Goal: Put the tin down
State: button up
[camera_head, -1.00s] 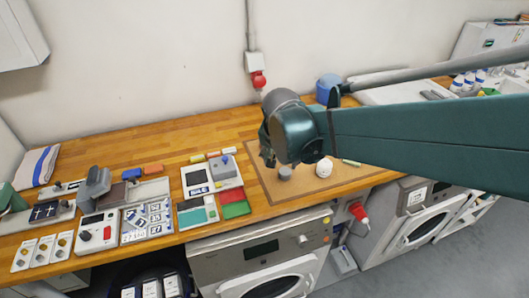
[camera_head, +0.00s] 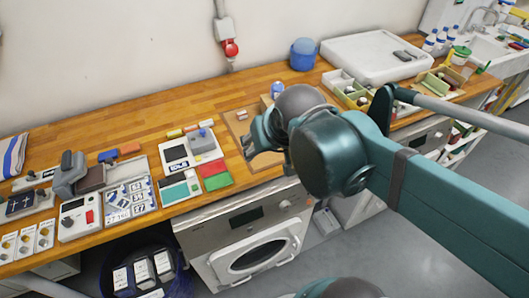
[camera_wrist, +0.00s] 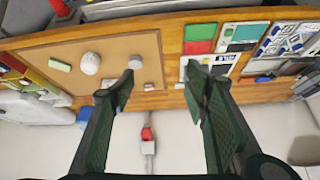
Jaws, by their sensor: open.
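A small grey cylinder, which looks like the tin (camera_wrist: 135,62), stands on the brown cork board (camera_wrist: 35,50) near the board's edge in the wrist view. My gripper (camera_wrist: 160,79) is open, with nothing between its fingers. In that view the tin shows just beyond the tip of the left finger, apart from the space between the fingers. In the head view my gripper (camera_head: 250,147) is over the left part of the board, and my arm hides the tin and much of the board.
A white ball (camera_wrist: 90,63) and a pale green block (camera_wrist: 60,65) lie on the board. Red (camera_head: 217,182) and green (camera_head: 213,168) pads and a white device panel (camera_head: 192,150) are left of the board. A blue pot (camera_head: 303,54) stands behind. Bare wood (camera_head: 120,120) runs along the back.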

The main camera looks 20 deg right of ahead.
jog(key=shift+s+a+n+t, duration=0.15)
jog(key=shift+s+a+n, duration=0.15)
jog(key=shift+s, duration=0.35)
jog(key=shift+s+a+n+t, duration=0.15)
jog(key=shift+s+n, duration=0.25)
jog(key=shift+s, duration=0.25)
